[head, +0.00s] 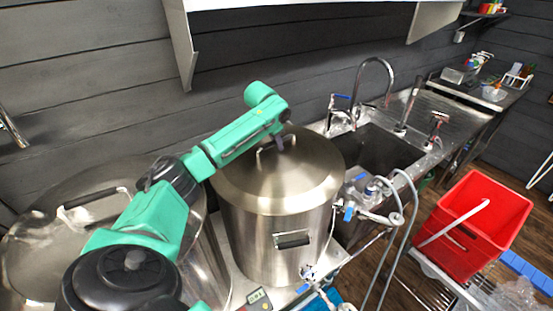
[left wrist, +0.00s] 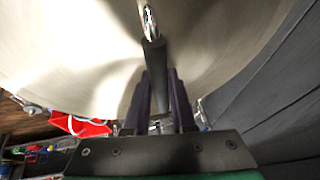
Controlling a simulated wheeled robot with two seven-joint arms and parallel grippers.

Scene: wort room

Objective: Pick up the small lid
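The small lid (head: 248,181) is a round, brushed-metal lid lying on the middle steel pot (head: 262,239). It has a slim arched handle (head: 260,152) on top. My left gripper (head: 281,143) is at the right end of this handle. In the left wrist view the lid's shiny surface (left wrist: 65,50) fills the upper part. The dark fingers of my left gripper (left wrist: 160,78) stand close together on either side of the handle bar (left wrist: 154,55) and appear shut on it. The lid looks level on the pot, with no visible gap. My right gripper is in neither view.
A larger steel vessel (head: 208,262) stands left of the pot, partly behind my left arm. A sink (head: 375,150) with a tall faucet (head: 373,66) is to the right. Hoses and valves hang by the pot's right side. A red crate (head: 476,222) stands further right.

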